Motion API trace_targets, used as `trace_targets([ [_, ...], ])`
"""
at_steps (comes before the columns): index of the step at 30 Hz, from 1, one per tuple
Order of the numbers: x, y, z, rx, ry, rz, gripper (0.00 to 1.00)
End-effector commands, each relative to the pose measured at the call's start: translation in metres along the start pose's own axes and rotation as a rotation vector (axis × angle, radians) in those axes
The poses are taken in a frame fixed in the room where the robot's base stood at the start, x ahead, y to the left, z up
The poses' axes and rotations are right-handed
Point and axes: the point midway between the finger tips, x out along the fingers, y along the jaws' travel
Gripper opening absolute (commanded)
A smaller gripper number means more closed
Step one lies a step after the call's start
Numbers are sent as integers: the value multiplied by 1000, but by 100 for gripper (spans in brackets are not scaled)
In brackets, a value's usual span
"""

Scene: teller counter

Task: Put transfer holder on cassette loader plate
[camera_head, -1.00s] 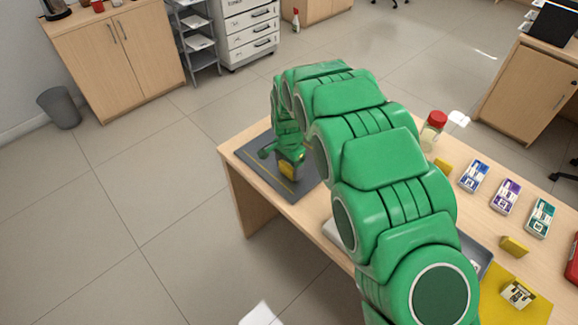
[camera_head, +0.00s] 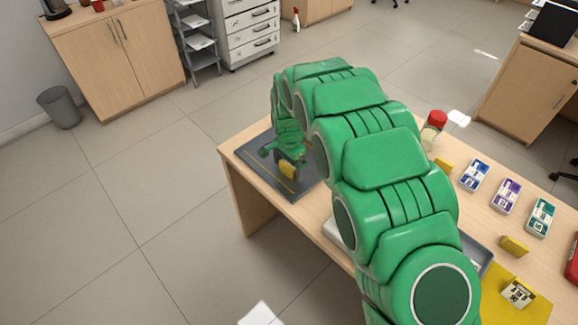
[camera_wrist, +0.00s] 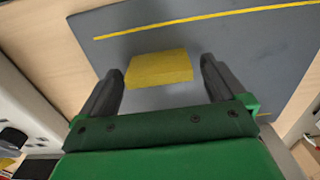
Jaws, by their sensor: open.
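A small yellow block, which I take to be the transfer holder (camera_head: 287,171), is on the dark grey plate with a yellow line, which I take to be the cassette loader plate (camera_head: 302,190). In the wrist view the block (camera_wrist: 158,69) sits over the grey plate (camera_wrist: 215,45), ahead of and between my fingertips. My gripper (camera_wrist: 158,75) is open, with a gap showing on both sides of the block. In the head view my gripper (camera_head: 283,155) is just above the block and partly hidden by my arm.
On the right of the table are a red-lidded jar (camera_head: 433,130), several labelled packs (camera_head: 507,196), yellow blocks (camera_head: 514,246), a yellow mat (camera_head: 535,310) with a small tagged item (camera_head: 517,294), and a grey tray (camera_head: 480,255). My arm hides the middle of the table.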

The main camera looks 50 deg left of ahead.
Motion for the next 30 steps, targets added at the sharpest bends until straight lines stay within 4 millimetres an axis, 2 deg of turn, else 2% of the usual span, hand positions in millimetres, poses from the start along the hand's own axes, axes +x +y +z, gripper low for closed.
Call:
trace_targets([
  [5, -20, 0, -1, 1, 1, 0, 97],
  [18, -98, -1, -1, 1, 3, -5, 97],
  [24, -115, 0, 0, 0, 0, 1, 97],
  [30, -116, 0, 0, 0, 0, 1, 97],
])
